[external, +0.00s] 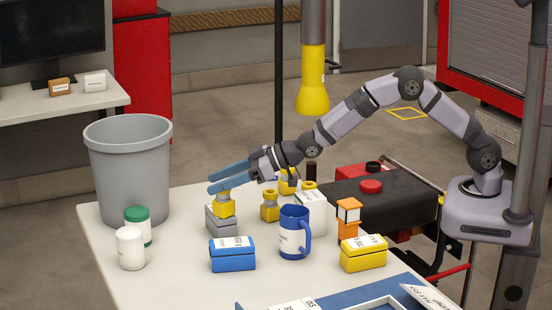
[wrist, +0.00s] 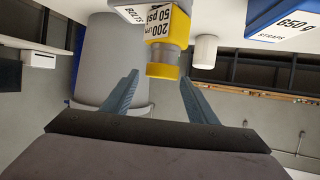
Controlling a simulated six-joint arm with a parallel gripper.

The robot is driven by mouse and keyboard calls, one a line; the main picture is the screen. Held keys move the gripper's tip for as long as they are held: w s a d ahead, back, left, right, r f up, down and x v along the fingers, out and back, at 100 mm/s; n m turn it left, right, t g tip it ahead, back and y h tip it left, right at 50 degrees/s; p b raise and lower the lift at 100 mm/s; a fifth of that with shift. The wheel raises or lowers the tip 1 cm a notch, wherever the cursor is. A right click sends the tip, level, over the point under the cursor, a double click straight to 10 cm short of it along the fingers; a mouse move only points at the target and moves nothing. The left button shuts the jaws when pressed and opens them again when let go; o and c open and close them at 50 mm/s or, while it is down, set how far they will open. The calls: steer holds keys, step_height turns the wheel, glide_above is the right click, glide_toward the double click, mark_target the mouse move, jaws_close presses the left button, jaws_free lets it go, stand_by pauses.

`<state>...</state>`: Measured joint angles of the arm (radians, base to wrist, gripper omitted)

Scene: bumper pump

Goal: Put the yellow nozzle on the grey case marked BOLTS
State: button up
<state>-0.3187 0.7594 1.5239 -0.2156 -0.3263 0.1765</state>
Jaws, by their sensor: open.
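The yellow nozzle (external: 224,209) stands upright on the grey case (external: 221,224) at the left of the table. In the wrist view the nozzle (wrist: 166,58) has a white label reading 200 and 50 psi, and the case's label (wrist: 133,13) reads BOLTS. My gripper (external: 212,183) is open, its blue fingers reaching left at the height of the nozzle's top. In the wrist view its fingertips (wrist: 159,80) lie on either side of the nozzle's yellow end, with visible gaps. I see no contact.
A blue STRAPS case (external: 232,255), blue mug (external: 292,240), yellow case (external: 363,255) and white case (external: 313,213) stand nearby. Another yellow-topped nozzle (external: 270,207) stands to the right. White jar (external: 130,248) and green-lidded jar (external: 138,224) are left; a grey bin (external: 130,165) is behind.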

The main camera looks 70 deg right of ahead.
steer(key=shift+r, duration=1.8)
steer(key=shift+s+d+r, duration=0.1)
steer(key=shift+s+d, duration=0.05)
steer(key=shift+d, duration=0.25)
steer(key=s+d+f+m+g+h+p, duration=0.1)
steer(key=s+d+m+g+h+p, duration=0.2)
steer(key=s+d, duration=0.9)
steer(key=s+d+g+h+p, duration=0.2)
steer(key=s+d+g+p, duration=0.55)
steer(key=s, duration=0.95)
steer(key=s+d+g, duration=0.1)
steer(key=s+d, duration=0.1)
steer(key=s, duration=0.6)
steer(key=s+d+m+g, duration=0.1)
steer(key=s, duration=0.7)
steer(key=shift+d+f, duration=0.15)
steer(key=shift+d, duration=0.2)
